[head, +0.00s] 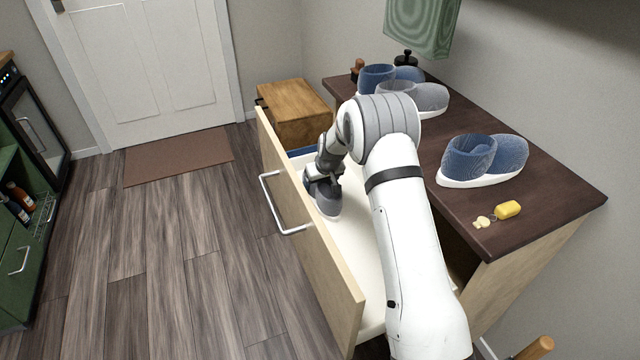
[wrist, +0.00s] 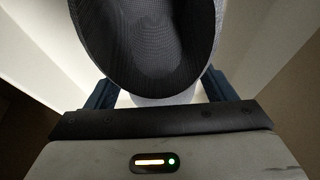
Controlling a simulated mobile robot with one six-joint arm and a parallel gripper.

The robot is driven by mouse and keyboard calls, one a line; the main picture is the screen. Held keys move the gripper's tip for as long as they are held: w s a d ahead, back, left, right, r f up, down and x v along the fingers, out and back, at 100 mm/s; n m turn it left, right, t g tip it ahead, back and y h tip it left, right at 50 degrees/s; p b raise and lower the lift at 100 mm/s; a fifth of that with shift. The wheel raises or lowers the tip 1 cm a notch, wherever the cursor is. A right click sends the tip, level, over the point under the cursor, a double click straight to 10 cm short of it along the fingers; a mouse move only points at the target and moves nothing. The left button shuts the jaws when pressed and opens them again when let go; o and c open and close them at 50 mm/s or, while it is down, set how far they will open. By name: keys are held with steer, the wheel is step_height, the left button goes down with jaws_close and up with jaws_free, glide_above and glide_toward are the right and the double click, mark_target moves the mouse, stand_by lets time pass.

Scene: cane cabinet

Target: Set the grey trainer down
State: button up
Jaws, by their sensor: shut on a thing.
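The grey trainer (head: 328,204) is inside the open drawer (head: 362,262), toward its far end. In the wrist view the trainer's dark mesh opening (wrist: 150,55) fills the top middle, with its lighter grey side below. My gripper (head: 322,180) is shut on the trainer, with a finger on each side of it; the fingers also show in the wrist view (wrist: 158,92). I cannot tell whether the sole touches the drawer floor. My arm hides part of the drawer.
A yellow object (head: 507,209) lies near the front. A wooden box (head: 293,105) stands beyond the drawer. The floor left of the drawer is clear.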

steer(key=o, duration=1.2)
steer(key=s+d+f+p+v, duration=0.1)
steer(key=s+v, duration=0.1)
steer(key=v, duration=0.9)
steer(key=s+d+f+p+v, duration=0.1)
steer(key=s+v, duration=0.2)
steer(key=v, duration=0.8)
steer(key=s+d+r+m, duration=0.1)
steer(key=s+d+r, duration=0.1)
steer(key=s, duration=0.8)
steer(key=s+d+r+m+g+h, duration=0.1)
steer(key=s+d, duration=0.3)
steer(key=s, duration=0.7)
steer(key=s+d+r+m+g, duration=0.1)
steer(key=s+d+r+m, duration=0.1)
steer(key=s, duration=0.8)
steer(key=shift+s+d+r+h, duration=0.25)
steer(key=shift+d+r+h, duration=0.15)
steer(key=shift+d+r, duration=0.45)
